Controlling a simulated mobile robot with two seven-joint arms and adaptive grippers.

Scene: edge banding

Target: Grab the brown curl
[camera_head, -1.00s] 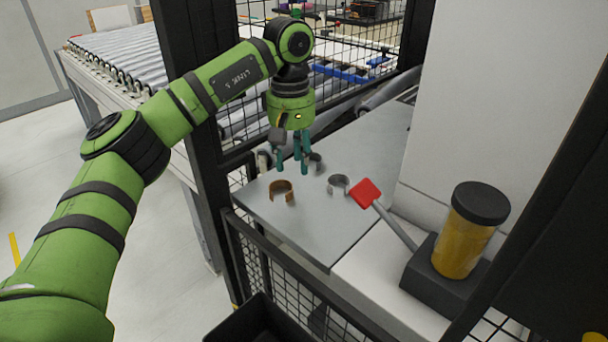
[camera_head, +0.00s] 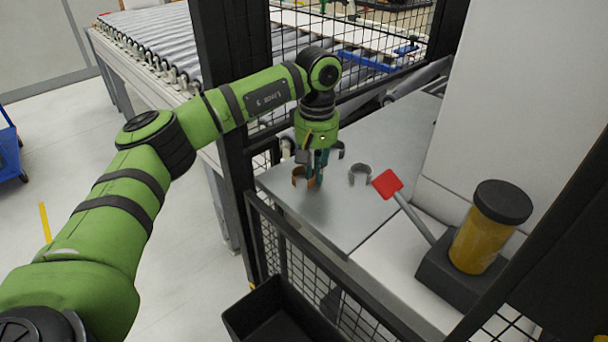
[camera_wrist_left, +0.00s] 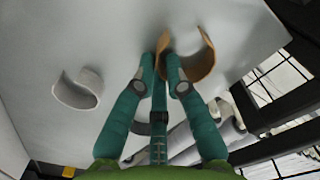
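The brown curl (camera_head: 299,178) stands on the grey table top near its left corner, partly hidden by my fingers. In the left wrist view the brown curl (camera_wrist_left: 203,62) is an open, bent strip just ahead of my fingertips. My left gripper (camera_head: 316,180) points down at it. In the left wrist view the fingertips of my left gripper (camera_wrist_left: 160,62) are close together, one on each side of the curl's left wall. I cannot tell whether they press on it. My right gripper is out of view.
A grey curl (camera_head: 359,174) stands to the right; another (camera_head: 338,150) is partly behind my gripper. Mesh fencing (camera_head: 300,255) borders the table's front. A black bin (camera_head: 275,318) is below.

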